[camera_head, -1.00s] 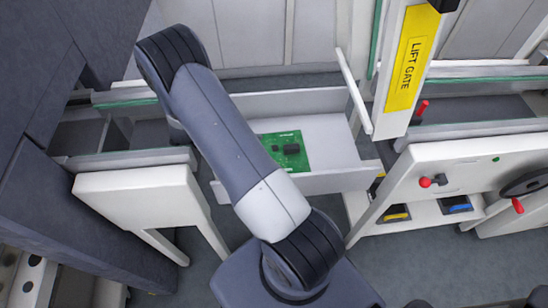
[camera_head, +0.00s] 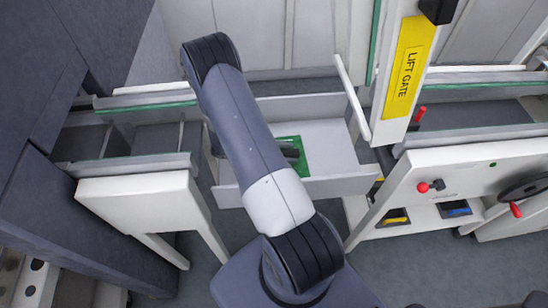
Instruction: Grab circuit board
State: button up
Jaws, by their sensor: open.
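The green circuit board (camera_head: 304,158) lies flat in the open white drawer (camera_head: 333,150). My grey forearm crosses over the drawer and hides the board's left part. A dark grey piece that looks like part of my gripper (camera_head: 289,152) shows at the forearm's right edge, over the board. The rest of my gripper is hidden behind the forearm. I see nothing held, and I cannot tell whether the fingers touch the board.
The drawer's walls stand around the board. A white post with a yellow LIFT GATE label (camera_head: 405,68) rises to the right, beside a slanted white bar (camera_head: 351,98). Red-knobbed panels (camera_head: 470,180) are at the right.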

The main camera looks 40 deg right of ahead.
jog(key=shift+c, duration=0.5)
grip_shut()
